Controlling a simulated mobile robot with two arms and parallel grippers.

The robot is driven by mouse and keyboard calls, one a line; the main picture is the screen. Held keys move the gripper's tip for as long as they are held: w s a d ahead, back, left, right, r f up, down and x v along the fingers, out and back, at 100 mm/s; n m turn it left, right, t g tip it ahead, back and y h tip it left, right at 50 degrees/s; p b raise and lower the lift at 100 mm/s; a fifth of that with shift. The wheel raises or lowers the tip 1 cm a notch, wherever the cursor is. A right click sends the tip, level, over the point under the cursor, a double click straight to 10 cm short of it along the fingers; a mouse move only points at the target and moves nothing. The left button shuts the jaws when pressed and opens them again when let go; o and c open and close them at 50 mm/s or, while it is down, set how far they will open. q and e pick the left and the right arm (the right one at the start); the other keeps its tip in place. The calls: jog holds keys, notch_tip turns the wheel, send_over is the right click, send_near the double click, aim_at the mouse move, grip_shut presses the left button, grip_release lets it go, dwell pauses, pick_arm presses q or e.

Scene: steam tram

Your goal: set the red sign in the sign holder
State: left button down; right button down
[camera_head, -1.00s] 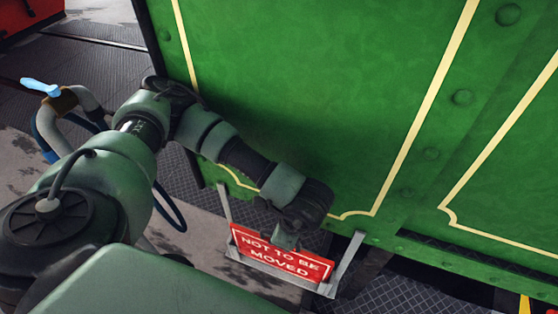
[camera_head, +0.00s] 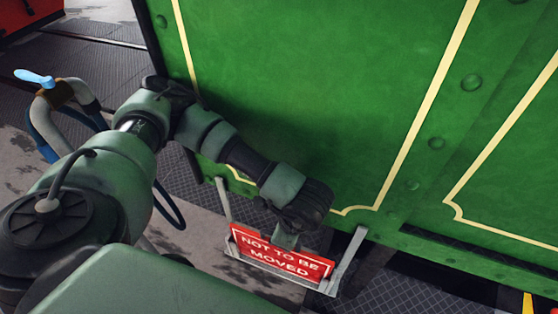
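The red sign (camera_head: 279,267), lettered "NOT TO BE MOVED" in white, is in the lower middle of the head view. It stands at the sign holder, its lower edge at the metal front lip. The holder (camera_head: 347,259) is a grey metal bracket with two straps, hanging at the foot of the green panel. How deep the sign sits in it is hidden. My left gripper (camera_head: 286,241) points down at the sign's top edge and appears shut on it; the wrist partly hides the fingers. My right gripper is not in view.
The green tram side panel (camera_head: 320,100) with cream lines stands close behind my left arm. A pipe with a light-blue valve handle (camera_head: 34,78) is at the left. Dark checkered floor plates lie below the holder.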

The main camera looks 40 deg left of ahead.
pick_arm(q)
jog(key=shift+f, duration=0.1)
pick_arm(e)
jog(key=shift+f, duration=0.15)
pick_arm(q)
jog(key=c, duration=1.4)
grip_release()
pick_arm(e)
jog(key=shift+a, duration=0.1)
pick_arm(q)
jog(key=shift+o, duration=0.2)
